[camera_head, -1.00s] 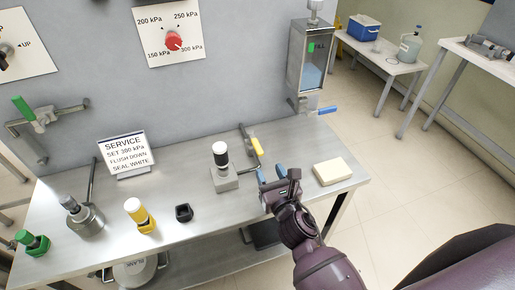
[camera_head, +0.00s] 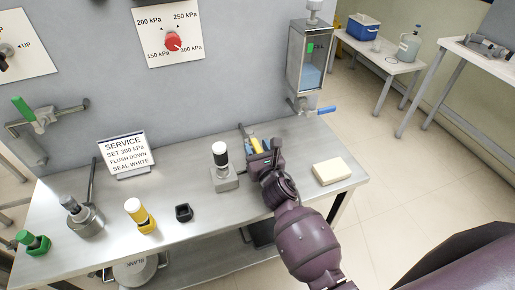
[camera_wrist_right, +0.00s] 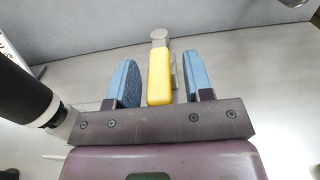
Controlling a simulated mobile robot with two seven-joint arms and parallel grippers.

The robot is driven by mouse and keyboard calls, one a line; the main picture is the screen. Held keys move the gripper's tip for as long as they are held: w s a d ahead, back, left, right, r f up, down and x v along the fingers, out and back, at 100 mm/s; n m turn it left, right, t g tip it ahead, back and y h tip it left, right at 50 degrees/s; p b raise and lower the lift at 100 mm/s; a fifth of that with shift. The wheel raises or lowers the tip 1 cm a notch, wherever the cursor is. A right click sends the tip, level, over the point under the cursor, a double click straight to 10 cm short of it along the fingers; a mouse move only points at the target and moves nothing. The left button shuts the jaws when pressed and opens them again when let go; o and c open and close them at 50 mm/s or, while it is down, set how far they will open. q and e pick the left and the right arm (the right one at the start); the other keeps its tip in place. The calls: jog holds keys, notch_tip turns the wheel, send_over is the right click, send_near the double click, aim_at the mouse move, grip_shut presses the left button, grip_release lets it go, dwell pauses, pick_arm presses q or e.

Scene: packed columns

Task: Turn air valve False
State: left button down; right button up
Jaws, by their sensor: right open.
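A yellow lever handle (camera_head: 256,146) on a metal fitting stands at the back of the steel bench. My right gripper (camera_head: 262,149) is open, with its blue fingers on either side of the yellow handle. In the right wrist view the yellow handle (camera_wrist_right: 159,80) lies between the two fingers, with gaps visible on both sides. The frames do not mark which valve is the air valve. A green lever (camera_head: 24,108) is on the wall pipe at left, and a blue lever (camera_head: 327,109) sits below the clear tank. My left gripper is not in view.
A white-topped black plug in a grey block (camera_head: 226,178) stands just left of my right gripper. A cream block (camera_head: 331,171) lies to the right.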

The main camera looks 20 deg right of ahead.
grip_shut()
